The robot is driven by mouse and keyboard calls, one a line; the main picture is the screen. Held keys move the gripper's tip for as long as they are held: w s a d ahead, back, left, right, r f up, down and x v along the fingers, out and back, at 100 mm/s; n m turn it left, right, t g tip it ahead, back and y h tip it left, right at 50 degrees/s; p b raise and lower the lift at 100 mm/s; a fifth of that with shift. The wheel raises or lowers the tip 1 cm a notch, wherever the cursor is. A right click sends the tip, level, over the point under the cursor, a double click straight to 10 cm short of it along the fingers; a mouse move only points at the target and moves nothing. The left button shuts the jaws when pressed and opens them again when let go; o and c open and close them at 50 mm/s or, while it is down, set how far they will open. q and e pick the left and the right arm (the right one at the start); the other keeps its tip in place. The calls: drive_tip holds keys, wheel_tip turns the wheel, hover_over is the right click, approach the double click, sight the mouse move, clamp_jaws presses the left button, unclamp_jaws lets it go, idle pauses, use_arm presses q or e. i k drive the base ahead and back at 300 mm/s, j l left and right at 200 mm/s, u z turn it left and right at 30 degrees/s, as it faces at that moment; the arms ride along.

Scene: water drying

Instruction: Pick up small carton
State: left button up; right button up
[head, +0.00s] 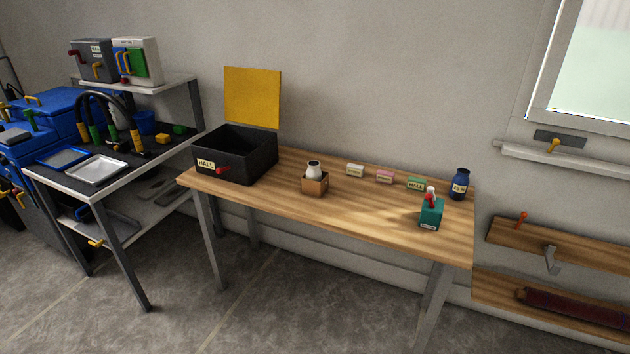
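A small brown open carton (315,186) stands on the wooden table (370,217), left of its middle. A white jar with a dark opening (313,168) sits upright in it or just behind its front wall; I cannot tell which. Three small labelled boxes lie in a row to its right: a cream one (355,170), a pink one (385,176) and a green one (416,184). Which of these the name "small carton" means is not shown by a label I can read. Neither of my grippers is in view.
A black open bin (236,155) labelled HALL stands at the table's left end. A teal container (431,214) with a red top part and a blue jar (459,184) stand at the right. A cluttered shelf (125,168) is left. The table's front middle is clear.

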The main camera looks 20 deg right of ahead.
sight(315, 189)
drive_tip(key=i+z, duration=0.2)
drive_tip(key=z, duration=0.6)
drive_tip(key=i+j+z, duration=0.15)
drive_tip(key=i+j, duration=0.15)
drive_tip(key=i+j+z, duration=0.35)
drive_tip(key=i+j, duration=0.2)
drive_tip(key=j, duration=0.2)
drive_tip(key=i+j+z, duration=0.2)
drive_tip(key=j, duration=0.2)
drive_tip(key=i+j, duration=0.1)
drive_tip(key=j, duration=0.35)
drive_tip(key=k, duration=0.3)
drive_tip(key=i, duration=0.5)
